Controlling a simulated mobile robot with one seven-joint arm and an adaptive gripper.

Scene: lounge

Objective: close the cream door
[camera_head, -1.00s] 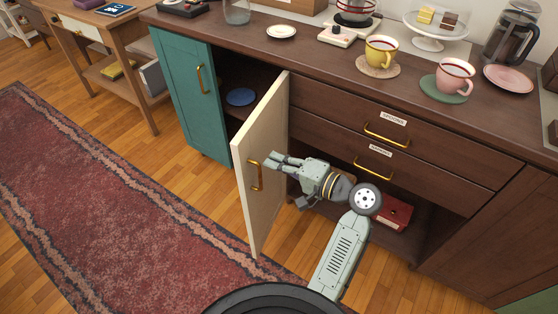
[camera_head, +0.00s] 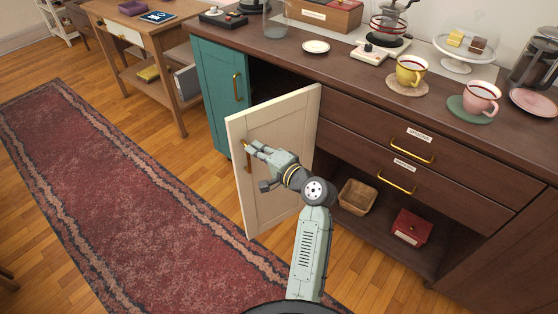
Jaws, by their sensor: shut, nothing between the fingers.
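The cream door (camera_head: 292,115) stands ajar on the dark wooden cabinet, between the teal door and the drawers. Its free left edge sticks out towards me, and its outer face is turned to me. Its brass handle (camera_head: 248,163) is near that edge, partly hidden by my gripper. My gripper (camera_head: 250,147) is shut and empty, in front of the door's outer face by the handle. It looks very close to the door, but I cannot tell whether it touches. The compartment behind the door is mostly hidden.
The teal door (camera_head: 222,98) is left of the gap. Drawers with brass handles (camera_head: 405,150) are to the right, above an open shelf with a basket (camera_head: 357,197) and a red box (camera_head: 411,228). Cups and dishes stand on the counter. A red rug (camera_head: 90,190) covers the floor left.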

